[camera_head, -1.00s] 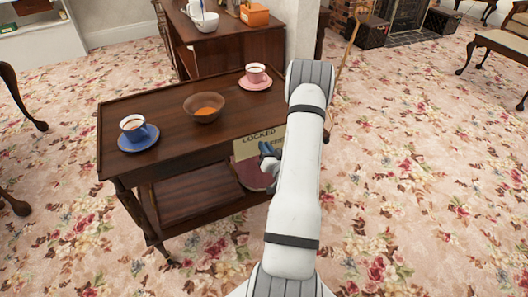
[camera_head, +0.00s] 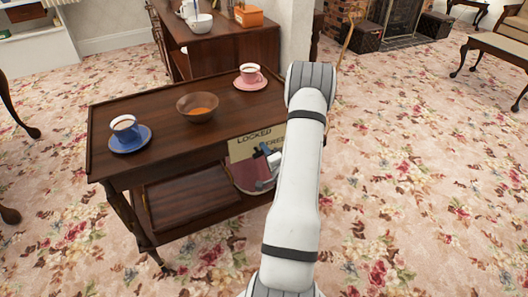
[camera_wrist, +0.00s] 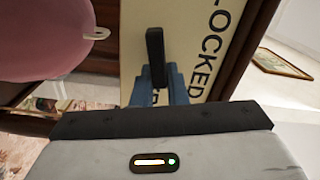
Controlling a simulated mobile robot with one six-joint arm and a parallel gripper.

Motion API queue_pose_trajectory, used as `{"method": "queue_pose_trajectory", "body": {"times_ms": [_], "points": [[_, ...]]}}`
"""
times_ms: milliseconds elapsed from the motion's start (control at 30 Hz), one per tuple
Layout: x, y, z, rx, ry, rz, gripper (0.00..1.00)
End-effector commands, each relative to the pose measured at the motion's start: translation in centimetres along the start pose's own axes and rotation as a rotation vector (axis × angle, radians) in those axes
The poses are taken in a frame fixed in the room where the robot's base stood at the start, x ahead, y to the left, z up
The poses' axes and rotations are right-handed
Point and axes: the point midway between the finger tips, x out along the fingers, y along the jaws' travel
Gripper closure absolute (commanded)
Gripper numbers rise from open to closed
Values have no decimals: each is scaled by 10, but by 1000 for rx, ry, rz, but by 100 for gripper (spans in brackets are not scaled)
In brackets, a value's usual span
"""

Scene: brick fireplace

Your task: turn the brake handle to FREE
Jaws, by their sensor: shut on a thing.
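The brake handle is a short black bar (camera_wrist: 155,50) in the wrist view, in front of a cream plate (camera_wrist: 192,35) lettered LOCKED. My gripper (camera_wrist: 158,82) has its blue fingers shut on the lower part of this handle. In the head view the plate (camera_head: 241,148) is on the near right end of the wooden trolley (camera_head: 150,100), with LOCKED at its upper left and FREE, partly covered, at right. My gripper (camera_head: 268,156) is at the plate, beneath FREE. My arm hides the plate's right side, and the handle is hard to make out there.
On the trolley top are a blue cup (camera_head: 125,128) on a saucer, a brown bowl (camera_head: 197,107) and a pink cup (camera_head: 250,73) on a saucer. A round pink thing (camera_wrist: 50,35) is beside the plate. Open carpet (camera_head: 420,170) lies to the right.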

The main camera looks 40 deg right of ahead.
Motion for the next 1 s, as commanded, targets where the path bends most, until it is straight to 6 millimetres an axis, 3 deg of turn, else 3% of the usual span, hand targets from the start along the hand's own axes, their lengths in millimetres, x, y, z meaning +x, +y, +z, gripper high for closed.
{"method": "queue_pose_trajectory", "body": {"times_ms": [400, 1000], "points": [[0, 5, 1, 210, -3, -1, 100], [0, 6, 1, 247, -2, -1, 100]]}}
